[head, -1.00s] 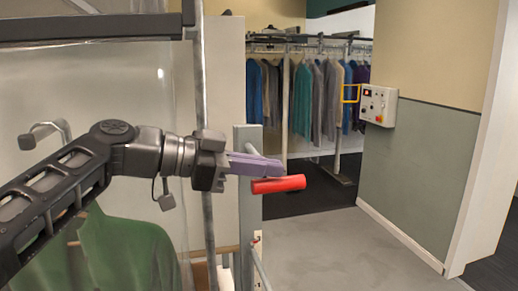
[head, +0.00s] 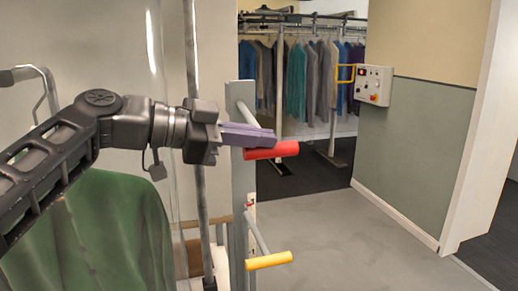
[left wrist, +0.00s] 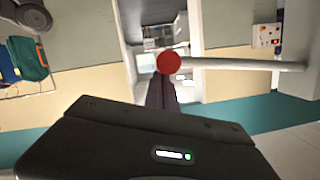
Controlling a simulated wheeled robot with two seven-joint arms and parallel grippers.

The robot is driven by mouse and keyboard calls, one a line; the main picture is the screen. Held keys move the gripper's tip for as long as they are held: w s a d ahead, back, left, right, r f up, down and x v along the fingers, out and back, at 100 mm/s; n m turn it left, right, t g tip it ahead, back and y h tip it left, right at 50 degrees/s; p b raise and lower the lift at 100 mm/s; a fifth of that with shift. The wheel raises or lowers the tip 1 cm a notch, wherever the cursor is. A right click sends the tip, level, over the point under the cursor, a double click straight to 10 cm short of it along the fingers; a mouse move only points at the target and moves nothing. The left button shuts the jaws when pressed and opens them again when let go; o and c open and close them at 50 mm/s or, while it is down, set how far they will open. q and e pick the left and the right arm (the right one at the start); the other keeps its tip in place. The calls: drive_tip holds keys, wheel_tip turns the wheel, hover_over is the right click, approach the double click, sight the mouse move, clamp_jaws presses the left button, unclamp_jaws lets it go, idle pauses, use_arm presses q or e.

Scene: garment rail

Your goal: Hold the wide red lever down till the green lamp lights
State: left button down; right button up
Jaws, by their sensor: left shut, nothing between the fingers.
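The wide red lever (head: 272,151) has a cylindrical red grip on a grey rod, beside a grey upright post (head: 243,175). In the left wrist view its red grip (left wrist: 168,62) shows end-on, with the rod running right. My left gripper (head: 274,139) is shut and empty. Its purple fingers lie across the top of the red grip and appear to touch it. A white control box (head: 374,85) with small lamps and buttons is on the wall. It also shows in the left wrist view (left wrist: 266,36). I cannot make out a lit green lamp. My right gripper is not in view.
A yellow-gripped lever (head: 270,261) is lower on the same post. A green garment (head: 95,235) hangs at the lower left. Several garments (head: 310,80) hang on a rail at the back. Grey floor to the right of the post is clear.

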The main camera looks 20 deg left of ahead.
use_arm(q)
wheel_tip(320, 180, down, 9)
drive_tip(key=w+m+t+b, duration=0.1)
drive_tip(key=m+b, duration=0.1)
drive_tip(key=b, duration=1)
drive_tip(key=shift+w+a+f+m, duration=0.2)
drive_tip(key=shift+a+m, duration=0.2)
drive_tip(key=shift+a, duration=0.05)
drive_tip(key=shift+a+f, duration=0.1)
drive_tip(key=shift+f, duration=0.05)
wheel_tip(320, 180, up, 4)
drive_tip(key=s+d+r+p, duration=0.1)
drive_tip(key=s+d+p, duration=0.1)
drive_tip(key=v, duration=1)
drive_tip(key=shift+s+b, duration=0.3)
drive_tip(key=shift+s, duration=0.05)
drive_tip(key=shift+a, duration=0.1)
